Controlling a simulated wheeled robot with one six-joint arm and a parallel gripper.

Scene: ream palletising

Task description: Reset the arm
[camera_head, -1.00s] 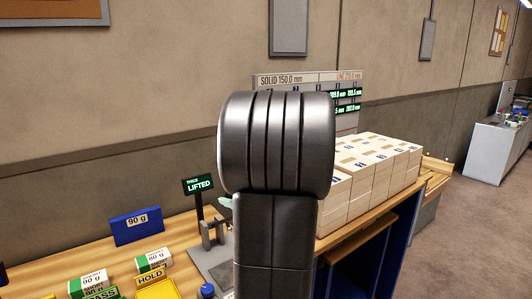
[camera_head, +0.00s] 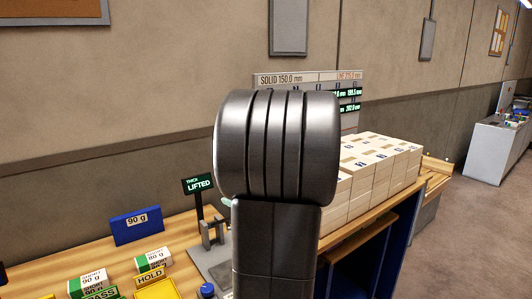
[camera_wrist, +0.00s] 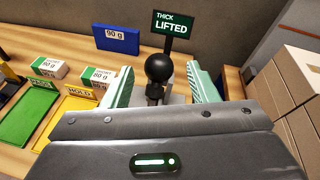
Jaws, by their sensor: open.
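My gripper (camera_wrist: 203,85) shows in the wrist view with its two pale green fingers spread apart. It is open and holds nothing. Between and beyond the fingers is a black round knob (camera_wrist: 159,67) on a grey device. In the head view my own arm link fills the middle and hides most of the gripper. The grey device (camera_head: 212,235) shows partly to the left of the arm. A small sign (camera_head: 198,184) behind it reads "LIFTED".
A stack of white reams (camera_head: 375,170) stands at the right of the wooden bench (camera_head: 60,262). A blue "90 g" block (camera_head: 137,226), small ream packs (camera_head: 152,260), a green tray (camera_wrist: 28,118) and a yellow tray (camera_wrist: 68,121) lie to the left. A display board (camera_head: 300,80) stands behind.

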